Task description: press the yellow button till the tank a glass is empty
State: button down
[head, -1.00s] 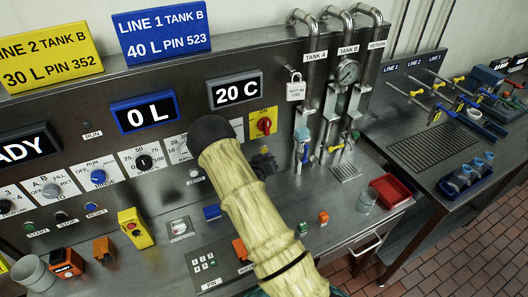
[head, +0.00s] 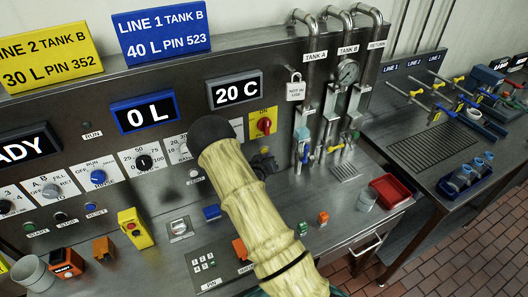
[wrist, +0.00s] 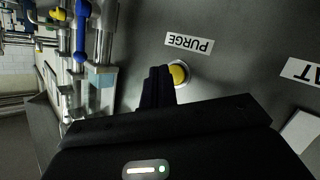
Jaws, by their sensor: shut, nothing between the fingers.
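The yellow button (wrist: 179,73) sits in a metal ring on the steel panel beside the PURGE label, seen in the wrist view. My gripper (wrist: 160,72) is shut and empty. Its fingertips are right beside the button and overlap its edge in the picture; I cannot tell whether they touch it. In the head view my gripper (head: 264,155) is a dark shape at the panel, partly behind my arm. The tank A glass (head: 303,146) is under the TANK A label; the wrist view shows a glass (wrist: 102,94) too.
A red and yellow switch (head: 264,125) is just above my gripper. Taps and pipes stand to the right, with a red tray (head: 390,190) and a clear cup (head: 366,199) on the bench. Small green and orange blocks lie in front.

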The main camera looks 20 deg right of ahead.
jog(key=shift+w, duration=0.15)
jog(key=shift+w+b, duration=0.3)
jog(key=shift+b, duration=0.05)
jog(key=shift+w+b, duration=0.3)
jog(key=shift+w, duration=0.15)
dwell(1.0)
jog(key=shift+s, duration=0.9)
jog(key=s, duration=0.5)
jog(key=shift+d+b, duration=0.1)
jog(key=shift+b, duration=0.2)
dwell(0.8)
